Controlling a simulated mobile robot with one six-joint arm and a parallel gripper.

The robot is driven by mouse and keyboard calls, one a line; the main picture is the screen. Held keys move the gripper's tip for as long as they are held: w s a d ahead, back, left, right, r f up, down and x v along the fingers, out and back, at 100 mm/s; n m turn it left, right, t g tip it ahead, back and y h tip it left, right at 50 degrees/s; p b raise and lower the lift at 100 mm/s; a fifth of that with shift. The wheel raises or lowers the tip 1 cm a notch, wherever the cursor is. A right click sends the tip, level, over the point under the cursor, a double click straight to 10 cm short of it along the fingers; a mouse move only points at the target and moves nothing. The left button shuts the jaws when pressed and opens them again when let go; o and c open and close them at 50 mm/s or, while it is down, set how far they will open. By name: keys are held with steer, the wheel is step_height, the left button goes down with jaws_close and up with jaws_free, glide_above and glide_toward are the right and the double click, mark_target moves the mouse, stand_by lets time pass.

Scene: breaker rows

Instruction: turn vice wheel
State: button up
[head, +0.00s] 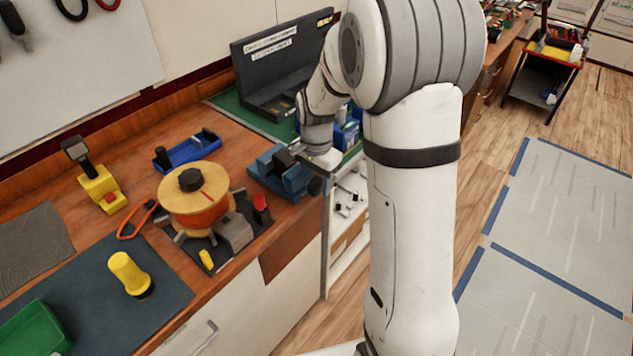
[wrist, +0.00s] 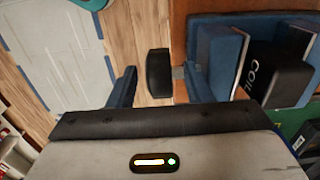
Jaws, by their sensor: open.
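The blue vice (head: 290,180) sits at the right edge of the wooden bench, with a black block marked "COIL" (wrist: 275,75) in its jaws. Its black wheel (head: 316,186) sticks out past the bench edge on a short shaft. In the wrist view the wheel (wrist: 159,73) appears between the two blue fingers of my gripper (wrist: 160,84), with gaps on both sides. The gripper is open and holds nothing. In the head view it is just above the wheel; the fingers are hardly visible there. I cannot tell whether the fingertips reach down to the wheel's depth.
A winder with a wooden-topped spool (head: 195,195) stands left of the vice, near a blue tray (head: 188,152). A black open case (head: 275,62) stands behind on a green mat.

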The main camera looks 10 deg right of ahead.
steer(key=shift+f, duration=0.7)
steer(key=shift+s, duration=0.1)
steer(key=c, duration=0.9)
steer(key=shift+c, duration=0.4)
